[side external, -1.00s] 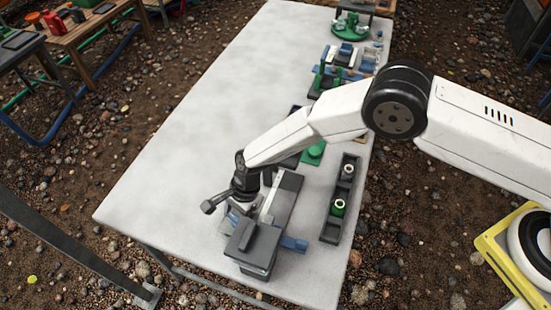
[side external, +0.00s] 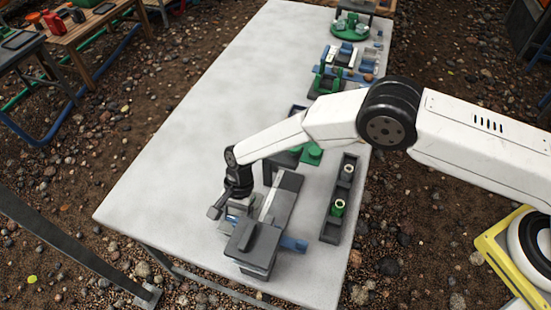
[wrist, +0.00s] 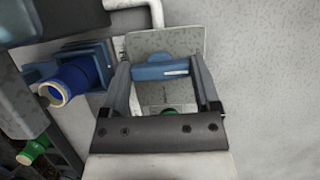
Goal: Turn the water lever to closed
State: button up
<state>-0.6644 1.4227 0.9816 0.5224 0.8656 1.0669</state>
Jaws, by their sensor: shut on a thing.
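In the wrist view my gripper (wrist: 162,72) has its two grey fingers on either side of a blue lever bar (wrist: 160,71) with a white stripe. The jaws are shut on this bar, which lies crosswise between the fingertips. A grey speckled plate (wrist: 165,42) is behind the lever. In the side view my gripper (side external: 233,212) points down at the grey highbanker unit (side external: 257,238) near the table's front end. My wrist hides most of the lever there. I cannot tell the lever's open or closed marks.
A blue pipe stub (wrist: 70,82) sticks out beside the plate; it also shows in the side view (side external: 293,243). A dark tray (side external: 330,228) with a green fitting (side external: 338,207) stands to the right. More fixtures stand farther back. The table's left side (side external: 190,130) is clear.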

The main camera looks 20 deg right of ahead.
jog(key=o, duration=1.1)
jog(key=shift+r, duration=0.1)
jog(key=v, duration=0.7)
jog(key=shift+w+d+r, duration=0.1)
jog(key=shift+r, duration=0.25)
